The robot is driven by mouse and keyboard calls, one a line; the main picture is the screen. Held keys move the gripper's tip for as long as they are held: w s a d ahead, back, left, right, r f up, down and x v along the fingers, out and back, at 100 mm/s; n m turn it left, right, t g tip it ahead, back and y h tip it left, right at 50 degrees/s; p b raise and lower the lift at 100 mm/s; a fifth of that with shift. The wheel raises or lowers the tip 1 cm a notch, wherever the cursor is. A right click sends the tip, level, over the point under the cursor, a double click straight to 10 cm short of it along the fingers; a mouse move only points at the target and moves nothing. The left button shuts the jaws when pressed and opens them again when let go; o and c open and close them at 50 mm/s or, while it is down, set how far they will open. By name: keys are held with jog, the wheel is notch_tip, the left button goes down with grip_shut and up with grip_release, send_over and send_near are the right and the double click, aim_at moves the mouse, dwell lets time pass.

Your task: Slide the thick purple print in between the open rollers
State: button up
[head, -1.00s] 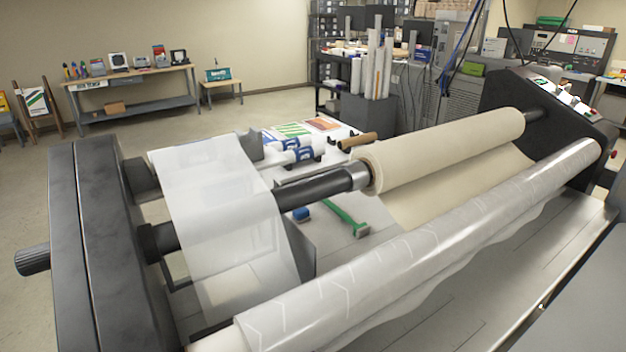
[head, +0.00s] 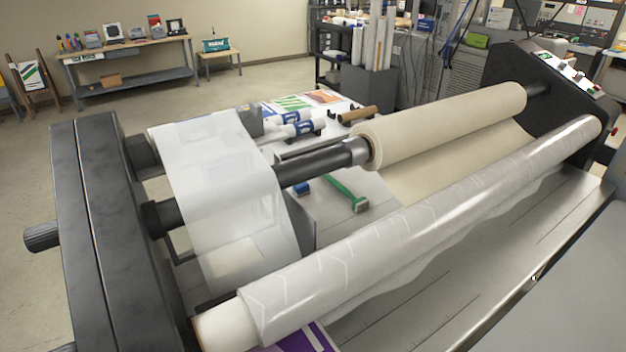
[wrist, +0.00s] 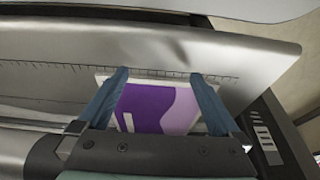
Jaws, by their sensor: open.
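The purple print (wrist: 150,105) shows in the wrist view, with a pale border, a white mark and a lilac curve. It lies between the two blue fingers of my gripper (wrist: 161,80), which are open on either side of it. I cannot tell whether they touch its edges. Its far edge is close to the ruled metal strip (wrist: 60,72). In the head view a purple and white corner of the print (head: 302,341) shows at the bottom edge, below the film-wrapped roller (head: 400,240). My gripper is outside the head view. The roller gap is hidden.
The laminator's dark left end housing (head: 110,230) and right end housing (head: 560,100) bound the rollers. A beige roll (head: 450,125) and a white film web (head: 220,190) are behind. A green-handled tool (head: 345,192) lies on the bed.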

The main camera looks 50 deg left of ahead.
jog(key=shift+p+v, duration=1.85)
jog(key=shift+v, duration=0.3)
